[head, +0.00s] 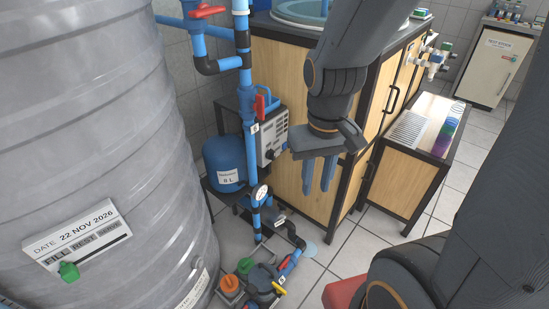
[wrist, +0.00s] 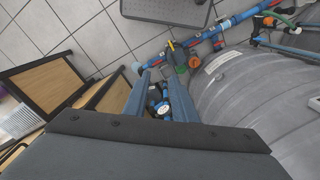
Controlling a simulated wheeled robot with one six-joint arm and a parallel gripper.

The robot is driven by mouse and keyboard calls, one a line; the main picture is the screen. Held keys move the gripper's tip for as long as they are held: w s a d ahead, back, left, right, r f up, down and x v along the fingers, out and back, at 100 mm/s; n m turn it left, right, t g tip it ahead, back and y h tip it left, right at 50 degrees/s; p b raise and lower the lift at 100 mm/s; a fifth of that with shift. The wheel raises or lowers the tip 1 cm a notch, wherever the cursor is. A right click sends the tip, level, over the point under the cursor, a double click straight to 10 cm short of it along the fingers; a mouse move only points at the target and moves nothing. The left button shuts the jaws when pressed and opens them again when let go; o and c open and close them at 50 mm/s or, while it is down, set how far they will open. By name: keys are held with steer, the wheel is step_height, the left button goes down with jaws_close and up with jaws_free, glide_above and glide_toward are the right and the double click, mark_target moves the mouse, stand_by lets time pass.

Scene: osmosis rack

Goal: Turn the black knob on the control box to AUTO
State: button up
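The control box (head: 273,137) is a light grey box behind the blue pipe in the head view. Its front panel faces right, toward my arm. A small dark knob (head: 270,154) shows low on that panel; its setting and the AUTO mark are too small to read. My gripper (head: 318,188) hangs to the right of the box, with its blue fingers pointing down. The fingers are apart with nothing between them, and they do not touch the box. In the wrist view my gripper (wrist: 157,77) also shows a gap between its fingers. I cannot make out the knob there.
A large grey tank (head: 90,140) fills the left. A blue pipe (head: 250,150) with a red-handled valve runs in front of the box, beside a blue vessel (head: 225,160). A wooden cabinet (head: 275,75) stands close behind my gripper. Pipes and valves crowd the floor below.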

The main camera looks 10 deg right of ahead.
steer(key=o, duration=0.6)
steer(key=w+d+f+t+b, duration=0.1)
steer(key=w+f, duration=0.1)
steer(key=w, duration=0.1)
steer(key=w+d+f+t+b, duration=0.1)
steer(key=w+d+f+b, duration=0.1)
steer(key=w, duration=0.1)
steer(key=w+d+f+b, duration=0.1)
steer(key=w+f, duration=0.2)
steer(key=w, duration=0.1)
steer(key=shift+d+f+n+t+h+b, duration=0.1)
steer(key=shift+d+n+t+h+b, duration=0.1)
steer(key=shift+n+t+h+b, duration=0.2)
steer(key=w+d+f+n+t+b, duration=0.1)
steer(key=w+d+f+t+b, duration=0.2)
steer(key=w, duration=0.4)
steer(key=w+d+f+n+t+b, duration=0.1)
steer(key=w+f+b, duration=0.3)
steer(key=w+f, duration=0.15)
steer(key=n+t+y+b, duration=0.5)
steer(key=t+y+b, duration=0.2)
steer(key=y+b, duration=0.7)
glide_toward(272, 155)
steer(key=h+b, duration=0.2)
steer(key=b+x, duration=0.1)
steer(key=x, duration=0.7)
steer(key=shift+m, duration=0.3)
steer(key=c, duration=1)
